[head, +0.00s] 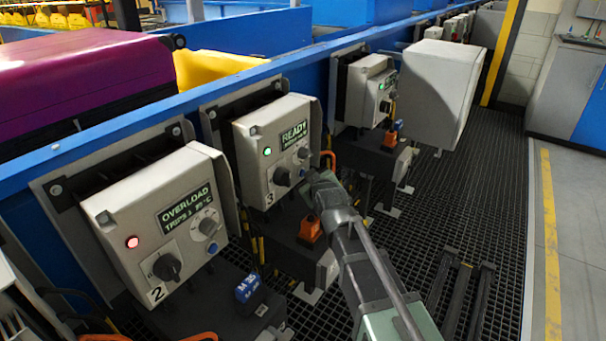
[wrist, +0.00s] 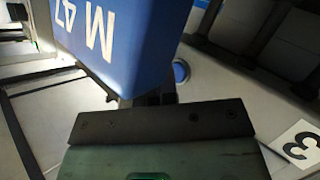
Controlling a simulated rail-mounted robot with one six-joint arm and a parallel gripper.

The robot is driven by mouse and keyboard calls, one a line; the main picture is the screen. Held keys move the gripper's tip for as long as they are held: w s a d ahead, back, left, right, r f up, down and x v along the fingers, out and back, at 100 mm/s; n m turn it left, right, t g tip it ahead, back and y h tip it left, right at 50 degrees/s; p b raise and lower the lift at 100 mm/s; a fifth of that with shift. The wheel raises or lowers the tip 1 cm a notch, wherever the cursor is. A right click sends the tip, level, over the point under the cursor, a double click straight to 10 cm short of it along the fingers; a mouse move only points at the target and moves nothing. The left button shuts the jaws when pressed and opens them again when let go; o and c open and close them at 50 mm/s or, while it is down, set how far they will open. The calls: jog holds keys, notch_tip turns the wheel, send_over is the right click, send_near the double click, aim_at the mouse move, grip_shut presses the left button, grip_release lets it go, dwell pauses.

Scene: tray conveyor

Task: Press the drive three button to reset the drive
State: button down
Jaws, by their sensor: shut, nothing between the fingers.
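The drive three box (head: 251,143) is pale grey, with a "READY" display, a lit green lamp, a black knob and a "3" label. Its small blue button (head: 303,171) is low on the right of the face; the round blue button also shows in the wrist view (wrist: 181,71). My gripper (head: 318,184) is shut and empty, its tip close to the button at the box's lower right. I cannot tell whether it touches. The wrist view shows the "3" label (wrist: 302,145) at right.
The drive two box (head: 120,208) at left shows "OVERLOAD" and a red lamp. Another drive box (head: 362,78) and a large pale housing (head: 440,85) stand beyond. A blue block lettered "M 47" (wrist: 125,45) fills the wrist view's upper left. Dark grating lies below.

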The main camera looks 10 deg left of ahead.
jog(key=shift+s+d, duration=0.2)
jog(key=shift+d, duration=0.15)
jog(key=shift+s+d, duration=0.4)
jog(key=shift+d, duration=0.35)
jog(key=shift+s+d, duration=0.35)
jog(key=shift+d, duration=0.4)
jog(key=shift+s+d, duration=0.4)
jog(key=shift+d, duration=0.35)
